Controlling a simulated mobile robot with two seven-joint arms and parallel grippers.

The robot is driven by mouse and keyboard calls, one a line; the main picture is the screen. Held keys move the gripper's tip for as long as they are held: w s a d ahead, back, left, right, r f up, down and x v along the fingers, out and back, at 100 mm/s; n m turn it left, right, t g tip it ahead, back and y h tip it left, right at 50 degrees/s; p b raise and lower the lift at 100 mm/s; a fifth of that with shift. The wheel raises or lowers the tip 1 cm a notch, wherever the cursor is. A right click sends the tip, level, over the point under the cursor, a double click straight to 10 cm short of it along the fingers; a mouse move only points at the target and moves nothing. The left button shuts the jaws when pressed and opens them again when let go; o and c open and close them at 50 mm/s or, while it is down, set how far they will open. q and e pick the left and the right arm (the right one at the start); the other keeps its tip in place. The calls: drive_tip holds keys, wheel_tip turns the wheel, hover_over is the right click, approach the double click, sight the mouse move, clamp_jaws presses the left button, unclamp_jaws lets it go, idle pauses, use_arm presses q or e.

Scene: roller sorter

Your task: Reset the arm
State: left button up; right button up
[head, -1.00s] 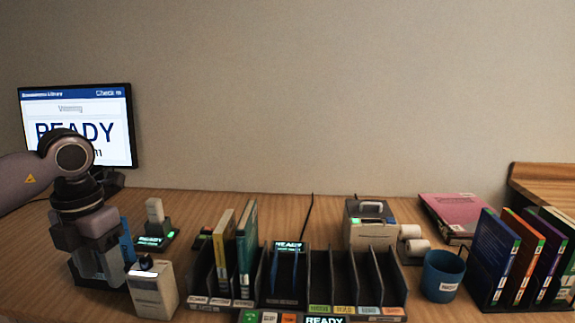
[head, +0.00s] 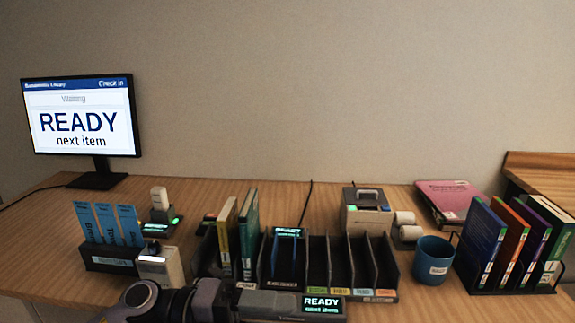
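My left arm lies low along the front edge of the picture in the head view. Its round wrist joint is at the bottom left. My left gripper (head: 222,302) is at the bottom, pointing right, in front of the sorter rack (head: 318,292). Its fingertips are not clear against the dark front panel (head: 270,304), so I cannot tell if it is open or shut. I see nothing hanging from it. My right gripper is not in view.
A blue-card holder (head: 110,260) and a white box (head: 160,265) stand behind the arm. The rack holds yellow (head: 227,238) and green (head: 249,233) books. A blue cup (head: 434,261) and a book stand (head: 515,288) are right. The monitor (head: 82,116) reads READY.

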use_arm(q)
drive_tip(key=w+a+f+n+t+y+p, duration=0.15)
drive_tip(key=a+f+n+t+y, duration=0.3)
drive_tip(key=n+t, duration=0.65)
drive_tip(key=w+a+f+n+t+y+p, duration=0.15)
drive_tip(key=a+f+n+t+y, duration=0.5)
drive_tip(key=n, duration=0.85)
drive_tip(key=s+a+f+n+g+y, duration=0.2)
drive_tip(key=s+a+f+n, duration=0.1)
drive_tip(key=s+f, duration=0.4)
drive_tip(key=s+a+f+n+g+y, duration=0.3)
drive_tip(key=s+a+f+n, duration=0.1)
drive_tip(key=f, duration=0.4)
drive_tip(key=s+n, duration=0.1)
drive_tip(key=s, duration=0.1)
drive_tip(key=shift+s+a, duration=0.3)
drive_tip(key=shift+s, duration=0.1)
